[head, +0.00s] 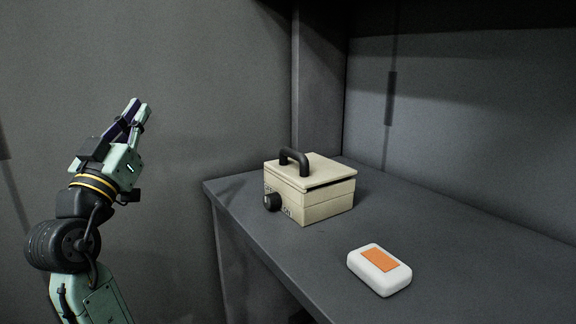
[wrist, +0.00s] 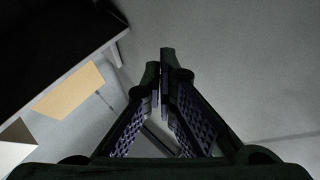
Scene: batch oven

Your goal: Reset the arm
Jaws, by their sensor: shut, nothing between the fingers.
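My gripper (head: 139,104) is raised in the left part of the head view, left of the shelf and apart from it. Its fingers point up and slightly right, and they are shut with nothing between them. In the wrist view the fingertips (wrist: 162,75) meet near the middle of the picture, with grey wall and floor surfaces beyond. My arm is bent upward and touches nothing that I can see.
A beige box oven (head: 310,196) with a black handle and a knob stands on the dark grey shelf (head: 450,240), its lid nearly closed. A white block with an orange patch (head: 380,268) lies nearer the front edge. Free space surrounds my arm.

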